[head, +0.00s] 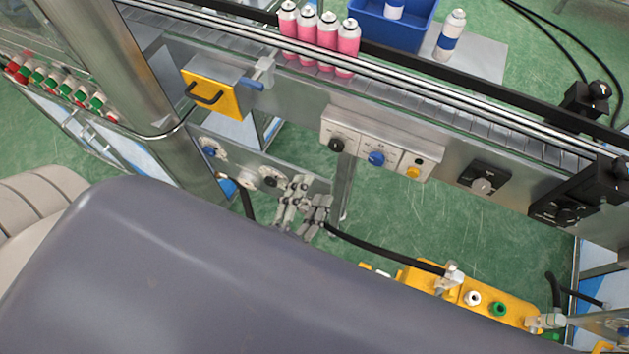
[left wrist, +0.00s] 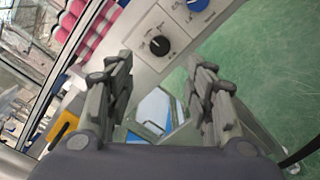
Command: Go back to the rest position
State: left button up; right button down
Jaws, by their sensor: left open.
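My left gripper (head: 304,203) shows near the middle of the head view, below the row of control knobs, with a large grey part of my own body across the foreground. In the left wrist view its two fingers (left wrist: 160,78) stand apart, and there is nothing between them but background. It is open and empty. A black knob (left wrist: 159,46) on the pale panel shows just beyond the fingertips; I see no contact. My right gripper is in neither view.
The control panel (head: 372,133) holds black, blue and yellow knobs. Several pink cans (head: 325,38) stand on the conveyor (head: 430,97). A yellow block (head: 212,94) with a handle sits at the left. A yellow pedal-like unit (head: 495,303) and black hoses lie lower right. Green floor is open between.

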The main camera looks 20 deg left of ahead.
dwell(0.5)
pick_arm(q)
jog(key=s+a+f+m+g+h, duration=0.15)
jog(key=f+m+g, duration=0.25)
jog(key=f+m, duration=0.7)
jog(key=s+d+f+m+g+h, duration=0.1)
jog(key=s+f+m+g, duration=0.3)
jog(key=f, duration=1.3)
jog(key=s+a+f+m+g+y, duration=0.1)
jog(key=s+a+f+m+g, duration=0.3)
jog(key=s+f, duration=0.5)
jog(key=s+a+f+m+g+y, duration=0.2)
jog(key=s+a+f+m+g, duration=0.3)
jog(key=s+f+m, duration=0.3)
jog(key=s+f, duration=0.1)
jog(key=s, duration=0.2)
jog(key=shift+m, duration=0.4)
jog(key=shift+a, duration=0.1)
